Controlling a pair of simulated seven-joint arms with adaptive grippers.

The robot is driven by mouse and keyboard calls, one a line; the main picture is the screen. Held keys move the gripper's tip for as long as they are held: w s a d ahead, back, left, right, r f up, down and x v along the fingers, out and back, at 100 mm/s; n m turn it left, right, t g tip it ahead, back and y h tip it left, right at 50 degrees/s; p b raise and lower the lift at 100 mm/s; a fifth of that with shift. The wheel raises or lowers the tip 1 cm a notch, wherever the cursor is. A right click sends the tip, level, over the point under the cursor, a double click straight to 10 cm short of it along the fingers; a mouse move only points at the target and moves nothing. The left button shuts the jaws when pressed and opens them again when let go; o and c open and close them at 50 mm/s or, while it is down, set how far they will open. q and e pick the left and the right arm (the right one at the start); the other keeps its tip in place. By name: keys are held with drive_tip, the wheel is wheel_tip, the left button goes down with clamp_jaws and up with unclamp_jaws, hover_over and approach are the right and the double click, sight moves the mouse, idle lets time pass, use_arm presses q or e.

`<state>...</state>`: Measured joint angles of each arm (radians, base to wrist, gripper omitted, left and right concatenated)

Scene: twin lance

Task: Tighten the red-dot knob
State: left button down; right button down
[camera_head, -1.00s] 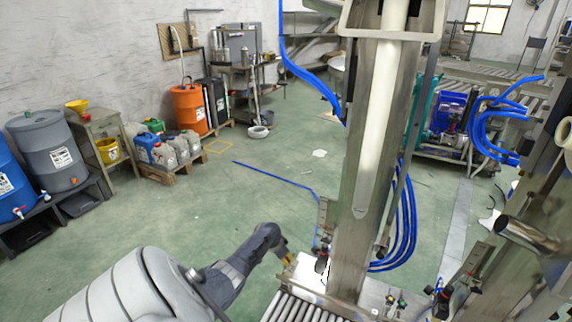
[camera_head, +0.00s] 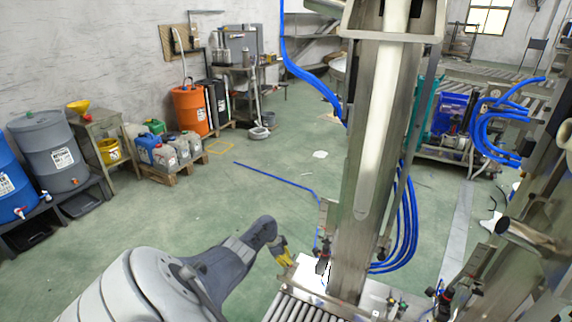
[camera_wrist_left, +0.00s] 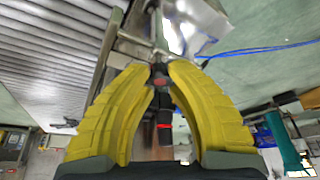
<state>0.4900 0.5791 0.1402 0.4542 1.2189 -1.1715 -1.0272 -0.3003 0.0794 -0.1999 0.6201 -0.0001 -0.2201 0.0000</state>
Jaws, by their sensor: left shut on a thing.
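In the left wrist view, the two yellow fingers of my left gripper (camera_wrist_left: 160,68) are closed around a dark knob (camera_wrist_left: 161,76) with a reddish spot on its face. The fingertips are at its sides. A dark stem with a bright red ring shows between the fingers, below the knob in the picture. In the head view, my left gripper (camera_head: 288,260) is beside the base of the tall steel column (camera_head: 355,190), at the left edge of the roller conveyor. I cannot make out the held knob there. My right gripper is not in view.
Dark fittings (camera_head: 321,266) stand on the steel base close to the gripper. Blue hoses (camera_head: 405,225) hang behind the column. The roller conveyor (camera_head: 300,307) lies in front. Open green floor (camera_head: 190,220) is to the left, with drums and jugs farther back.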

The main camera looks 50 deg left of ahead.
use_arm(q)
drive_tip(key=shift+w+r, duration=0.15)
drive_tip(key=shift+w, duration=0.1)
drive_tip(key=c, duration=1.3)
unclamp_jaws()
drive_tip(key=shift+d, duration=0.1)
drive_tip(key=shift+o, duration=1.4)
drive_tip(key=shift+s, duration=0.1)
drive_tip(key=shift+s, duration=0.1)
drive_tip(key=shift+s+a+r, duration=0.25)
drive_tip(key=shift+r, duration=0.3)
drive_tip(key=v, duration=1)
drive_tip(key=shift+r, duration=0.25)
drive_tip(key=shift+s, duration=0.1)
